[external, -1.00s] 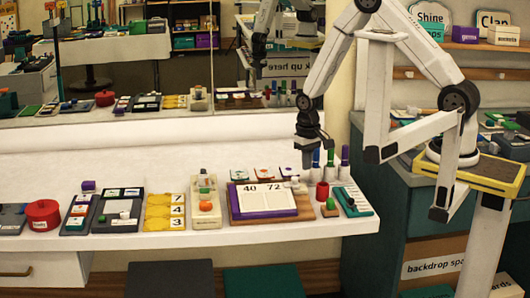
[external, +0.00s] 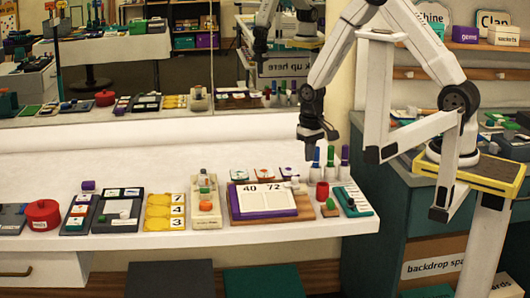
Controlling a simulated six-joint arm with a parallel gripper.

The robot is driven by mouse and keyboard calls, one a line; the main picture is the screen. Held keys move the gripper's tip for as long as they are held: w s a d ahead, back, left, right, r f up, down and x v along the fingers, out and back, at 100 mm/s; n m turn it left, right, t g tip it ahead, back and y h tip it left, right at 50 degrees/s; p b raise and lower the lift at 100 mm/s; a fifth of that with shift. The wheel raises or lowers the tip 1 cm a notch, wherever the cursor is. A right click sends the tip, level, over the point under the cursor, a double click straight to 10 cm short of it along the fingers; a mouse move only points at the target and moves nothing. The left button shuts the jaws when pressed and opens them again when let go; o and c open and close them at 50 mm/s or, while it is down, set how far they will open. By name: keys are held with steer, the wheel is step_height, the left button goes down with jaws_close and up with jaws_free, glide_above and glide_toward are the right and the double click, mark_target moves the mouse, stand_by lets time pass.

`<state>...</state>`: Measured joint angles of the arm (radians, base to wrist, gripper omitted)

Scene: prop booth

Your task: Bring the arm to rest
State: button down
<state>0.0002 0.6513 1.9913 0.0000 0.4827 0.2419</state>
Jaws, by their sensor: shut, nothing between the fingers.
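My gripper (external: 318,152) hangs from the arm above the right part of the white table (external: 120,176). It points down, and its fingers are shut with nothing between them. It is apart from the table, in front of or above a row of upright markers (external: 345,155) with green and purple caps. I cannot tell the exact gap between the fingertips and the markers.
Yellow number cards (external: 164,212) and a red pot (external: 42,215) stand further left. A mirror (external: 120,60) is behind the table.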

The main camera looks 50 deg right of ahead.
steer(key=s+r+n+t, duration=0.2)
steer(key=s+r, duration=0.8)
steer(key=s, duration=0.2)
steer(key=shift+s+r+n, duration=0.15)
steer(key=shift+s+n, duration=0.15)
steer(key=shift+n, duration=0.1)
